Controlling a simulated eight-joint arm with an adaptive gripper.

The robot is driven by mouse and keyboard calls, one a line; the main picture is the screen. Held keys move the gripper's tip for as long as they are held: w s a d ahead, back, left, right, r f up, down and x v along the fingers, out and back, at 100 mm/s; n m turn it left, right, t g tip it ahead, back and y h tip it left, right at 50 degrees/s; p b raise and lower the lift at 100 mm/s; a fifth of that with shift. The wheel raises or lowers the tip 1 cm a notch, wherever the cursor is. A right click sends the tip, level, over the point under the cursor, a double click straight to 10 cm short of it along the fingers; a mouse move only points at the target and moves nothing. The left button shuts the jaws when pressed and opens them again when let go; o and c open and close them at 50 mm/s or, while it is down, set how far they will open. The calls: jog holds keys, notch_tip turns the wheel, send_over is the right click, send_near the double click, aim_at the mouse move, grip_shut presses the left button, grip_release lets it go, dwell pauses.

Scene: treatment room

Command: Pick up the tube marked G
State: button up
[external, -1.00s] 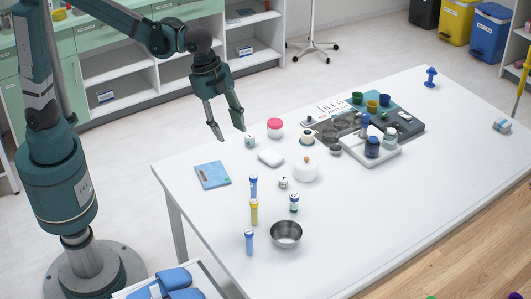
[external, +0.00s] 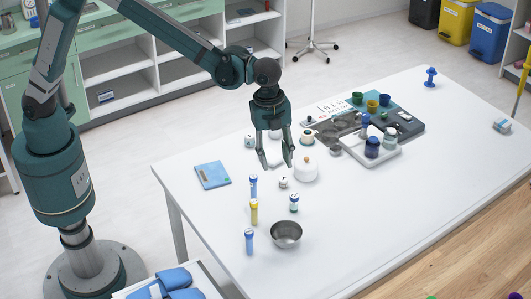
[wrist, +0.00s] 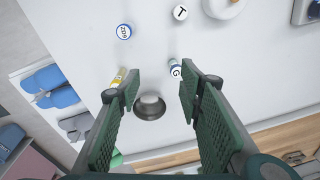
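The tube marked G (wrist: 175,71) shows its white lettered cap end in the wrist view, just left of my right finger's tip and apart from it. In the external view a short tube with a dark band (external: 294,203) beside the bowl matches it; its letter is too small to read there. My gripper (external: 276,164) is open and empty above the table, farther back than the tube. In the wrist view the two fingers of my gripper (wrist: 150,92) are wide apart, with table and bowl seen between them.
A steel bowl (external: 286,235) stands in front of the tube. A yellow tube (external: 254,212) and blue tubes (external: 253,187) stand to its left. A cube marked T (wrist: 180,13) and a white lidded pot (external: 306,170) stand behind. The table's front right (external: 390,220) is clear.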

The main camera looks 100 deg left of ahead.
jog(key=m+g+p, duration=0.1)
jog(key=m+p, duration=0.1)
send_over(294, 195)
jog(key=f, duration=0.6)
jog(key=shift+s+f, duration=0.25)
jog(key=shift+s, duration=0.15)
jog(key=shift+w+d+f, duration=0.1)
jog(key=shift+w+f, duration=0.25)
jog(key=shift+f, duration=0.35)
jog(key=shift+f, duration=0.15)
jog(key=shift+f, duration=1.15)
jog(key=shift+f, duration=0.15)
jog(key=shift+w+f, duration=0.15)
jog(key=shift+f, duration=2.35)
